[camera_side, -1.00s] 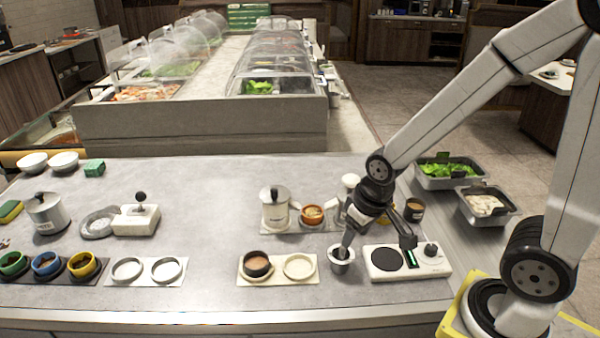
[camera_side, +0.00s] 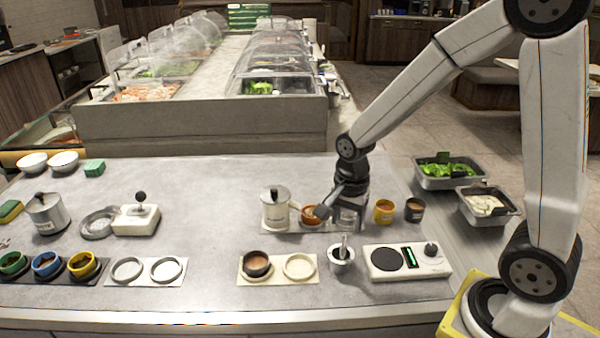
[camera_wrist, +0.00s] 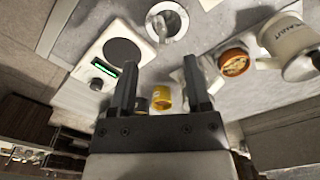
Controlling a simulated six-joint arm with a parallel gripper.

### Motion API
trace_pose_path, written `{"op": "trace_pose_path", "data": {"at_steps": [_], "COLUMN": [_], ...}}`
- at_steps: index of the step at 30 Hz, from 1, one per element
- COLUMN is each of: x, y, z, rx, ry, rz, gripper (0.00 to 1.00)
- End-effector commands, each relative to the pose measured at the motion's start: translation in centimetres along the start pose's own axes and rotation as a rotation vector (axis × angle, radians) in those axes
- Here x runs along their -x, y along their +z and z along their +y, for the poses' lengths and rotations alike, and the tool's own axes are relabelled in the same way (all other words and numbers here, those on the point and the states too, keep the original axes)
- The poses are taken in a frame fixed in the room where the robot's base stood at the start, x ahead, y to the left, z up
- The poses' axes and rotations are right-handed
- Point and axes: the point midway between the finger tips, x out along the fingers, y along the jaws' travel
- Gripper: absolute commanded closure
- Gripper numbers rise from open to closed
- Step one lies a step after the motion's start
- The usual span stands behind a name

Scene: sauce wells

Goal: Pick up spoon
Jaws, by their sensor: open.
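The spoon (camera_side: 343,243) leans in a small metal cup (camera_side: 341,264), its handle sticking up above the rim. In the wrist view the spoon (camera_wrist: 163,29) shows inside the round metal cup (camera_wrist: 181,14) near the top edge. My gripper (camera_side: 338,212) is behind and above the cup in the side view, apart from the spoon. In the wrist view my gripper (camera_wrist: 157,68) has its two dark fingers wide apart, with nothing held between them.
A white scale (camera_side: 429,264) stands right of the metal cup. A white pot (camera_side: 275,212), an orange-brown bowl (camera_wrist: 234,62) and a yellow cup (camera_side: 384,212) stand near my gripper.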

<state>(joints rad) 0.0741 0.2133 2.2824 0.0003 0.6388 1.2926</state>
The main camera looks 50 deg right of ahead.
Motion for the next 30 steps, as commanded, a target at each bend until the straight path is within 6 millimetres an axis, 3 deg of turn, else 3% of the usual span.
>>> {"op": "trace_pose_path", "data": {"at_steps": [10, 21, 30], "x": [-0.2, -2.5, -2.8], "y": [-0.1, -0.1, -0.1], "z": [-0.1, -0.1, -0.1], "rx": [-0.048, -0.047, -0.046], "ry": [0.008, 0.009, 0.007], "rz": [-0.002, -0.002, -0.002], "gripper": [0.38, 0.38, 0.38]}}
